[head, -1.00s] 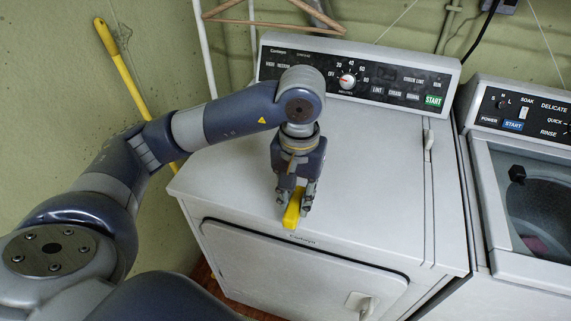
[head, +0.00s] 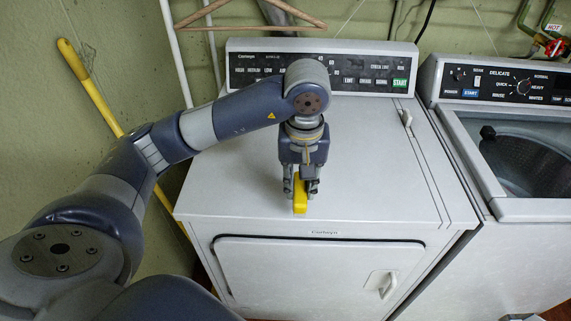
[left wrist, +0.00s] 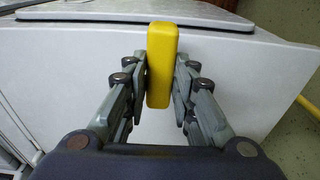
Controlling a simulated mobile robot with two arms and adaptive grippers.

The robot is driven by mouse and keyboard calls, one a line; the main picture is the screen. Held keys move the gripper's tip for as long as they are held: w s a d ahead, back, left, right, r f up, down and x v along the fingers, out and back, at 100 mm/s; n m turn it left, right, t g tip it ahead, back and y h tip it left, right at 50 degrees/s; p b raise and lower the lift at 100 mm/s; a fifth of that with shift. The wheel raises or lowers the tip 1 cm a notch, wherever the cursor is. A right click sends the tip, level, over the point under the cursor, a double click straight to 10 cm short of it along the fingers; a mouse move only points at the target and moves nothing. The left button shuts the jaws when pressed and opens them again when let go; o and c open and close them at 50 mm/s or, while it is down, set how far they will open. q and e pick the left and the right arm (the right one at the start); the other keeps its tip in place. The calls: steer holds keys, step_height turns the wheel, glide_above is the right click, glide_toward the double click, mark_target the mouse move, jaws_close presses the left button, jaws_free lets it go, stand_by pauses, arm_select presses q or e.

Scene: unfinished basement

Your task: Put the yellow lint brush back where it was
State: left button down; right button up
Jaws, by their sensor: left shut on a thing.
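The yellow lint brush (head: 299,195) is between the fingers of my left gripper (head: 301,186), over the front part of the white dryer's top (head: 380,170). In the left wrist view the brush (left wrist: 162,65) shows as a yellow block with a finger on each side, and my left gripper (left wrist: 161,78) is shut on it. I cannot tell whether the brush touches the dryer top. My right gripper is not in view.
The dryer's control panel (head: 370,70) rises at the back. An open washer (head: 530,150) stands at the right. A yellow-handled pole (head: 90,87) leans on the wall at left. The dryer top right of my gripper is clear.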

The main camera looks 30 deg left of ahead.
arm_select(q)
steer(key=w+a+p, duration=0.1)
steer(key=w+a, duration=0.1)
steer(key=a, duration=0.1)
steer(key=w+a+p, duration=0.1)
steer(key=w+a, duration=0.1)
steer(key=w+a+f+p, duration=0.1)
steer(key=w+a, duration=0.2)
steer(key=shift+w+a, duration=0.1)
steer(key=shift+a, duration=0.25)
steer(key=shift+w+a, duration=0.15)
step_height(320, 180, down, 3)
steer(key=shift+r+p, duration=0.15)
steer(key=shift+p, duration=0.75)
steer(key=shift+f, duration=0.7)
steer(key=c, duration=1.3)
jaws_free()
steer(key=shift+r, duration=0.1)
steer(key=shift+c, duration=0.2)
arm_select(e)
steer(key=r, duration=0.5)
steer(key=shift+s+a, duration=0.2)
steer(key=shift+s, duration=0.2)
